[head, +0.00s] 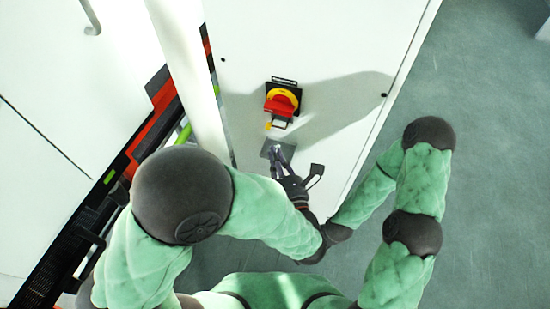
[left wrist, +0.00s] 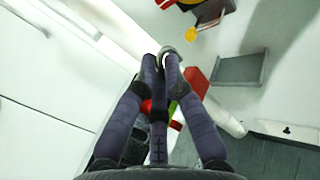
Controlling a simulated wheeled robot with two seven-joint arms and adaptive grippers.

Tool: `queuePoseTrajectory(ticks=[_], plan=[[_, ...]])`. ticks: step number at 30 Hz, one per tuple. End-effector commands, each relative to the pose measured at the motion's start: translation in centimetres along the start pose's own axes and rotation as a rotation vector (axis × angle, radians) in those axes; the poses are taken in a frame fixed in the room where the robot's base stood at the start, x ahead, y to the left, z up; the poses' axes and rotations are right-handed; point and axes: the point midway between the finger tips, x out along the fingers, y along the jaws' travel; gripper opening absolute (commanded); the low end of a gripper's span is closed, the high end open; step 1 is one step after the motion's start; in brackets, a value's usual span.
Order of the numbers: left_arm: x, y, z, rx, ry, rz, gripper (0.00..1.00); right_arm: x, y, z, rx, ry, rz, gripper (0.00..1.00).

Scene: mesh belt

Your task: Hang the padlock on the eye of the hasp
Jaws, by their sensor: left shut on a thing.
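My left gripper (head: 276,152) is shut, its fingertips over a small grey plate below the switch. In the left wrist view the closed fingertips (left wrist: 165,60) have a grey, ring-like curved piece (left wrist: 167,50) at their ends, seemingly the padlock's shackle. The padlock's body cannot be made out clearly; red patches show behind the fingers. The likely hasp eye is a dark loop (head: 280,123) under the red and yellow switch (head: 282,101), above and apart from my fingertips. My right arm comes in from the right; its gripper cannot be told apart near my left wrist.
A yellow disc (head: 267,126) hangs beside the loop. The grey plate (left wrist: 238,70) projects from or lies against the white panel (head: 320,50). A white post (head: 185,70) stands left of the panel. Open floor (head: 490,170) lies to the right.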

Motion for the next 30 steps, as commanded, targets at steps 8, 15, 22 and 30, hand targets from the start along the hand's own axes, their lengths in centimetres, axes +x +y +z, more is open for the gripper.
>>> queuePoseTrajectory(ticks=[8, 15, 22, 30], plan=[[1.0, -0.6, 0.2, -0.001, 0.0, 0.002, 0.0, 0.0, 0.0, 0.0, 0.0, 0.0, 0.0, 0.39], [1.9, -1.2, 0.3, 0.0, 0.001, 0.002, 0.0, 0.0, 0.0, 0.0, 0.0, 0.0, 0.0, 0.39], [2.7, -1.8, 0.5, -0.001, 0.001, 0.001, 0.0, 0.0, 0.0, 0.0, 0.0, 0.0, 0.0, 0.39], [3.6, -2.4, 0.7, -0.001, 0.0, 0.001, 0.0, 0.0, 0.0, 0.0, 0.0, 0.0, 0.0, 0.39]])
